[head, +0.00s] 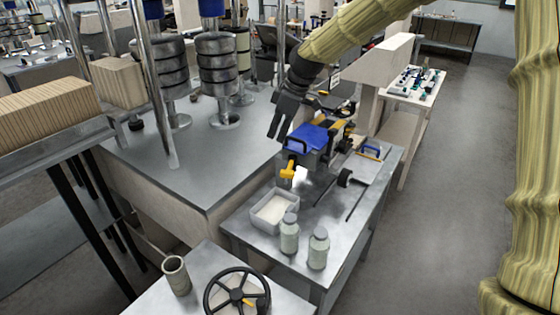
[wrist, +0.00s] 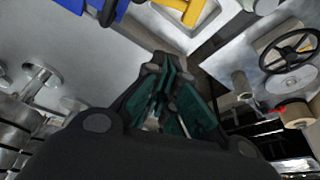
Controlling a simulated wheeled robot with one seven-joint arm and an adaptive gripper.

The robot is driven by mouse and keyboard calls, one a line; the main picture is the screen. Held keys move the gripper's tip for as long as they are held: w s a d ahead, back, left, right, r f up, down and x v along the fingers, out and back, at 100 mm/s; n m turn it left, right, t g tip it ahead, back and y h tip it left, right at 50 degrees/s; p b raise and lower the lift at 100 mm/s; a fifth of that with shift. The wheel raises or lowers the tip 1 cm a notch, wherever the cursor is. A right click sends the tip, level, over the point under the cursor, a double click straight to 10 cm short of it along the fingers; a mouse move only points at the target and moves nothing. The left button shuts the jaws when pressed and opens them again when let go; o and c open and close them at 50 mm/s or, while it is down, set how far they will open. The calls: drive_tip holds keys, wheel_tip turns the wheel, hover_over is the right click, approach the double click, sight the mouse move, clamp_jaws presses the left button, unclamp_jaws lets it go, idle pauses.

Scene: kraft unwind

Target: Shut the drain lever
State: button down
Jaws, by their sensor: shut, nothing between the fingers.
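A yellow lever-like part (head: 288,170) sticks out at the front of a blue-topped machine (head: 308,137) on the metal table; it may be the drain lever, but I cannot tell for sure. In the wrist view a yellow part (wrist: 188,10) shows at the top edge, partly cut off, beside a blue part (wrist: 72,4). My gripper (head: 275,134) hangs fingers down, left of the blue-topped machine and apart from the yellow part. In the wrist view the dark fingers (wrist: 166,75) are together and empty.
A white tray (head: 258,222) and two capped bottles (head: 289,238) stand on the metal table (head: 345,225). A black handwheel (head: 215,287) and a cup (head: 176,276) are on the nearer table. Open floor (head: 430,210) lies on the right.

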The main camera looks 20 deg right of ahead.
sight(290, 167)
drive_tip(key=shift+f, duration=0.1)
wheel_tip(290, 167, down, 9)
drive_tip(key=p, duration=0.5)
drive_tip(key=shift+s+d+f, duration=0.15)
drive_tip(key=shift+d+f, duration=0.05)
drive_tip(key=shift+d, duration=0.1)
idle(0.4)
drive_tip(key=shift+s, duration=0.1)
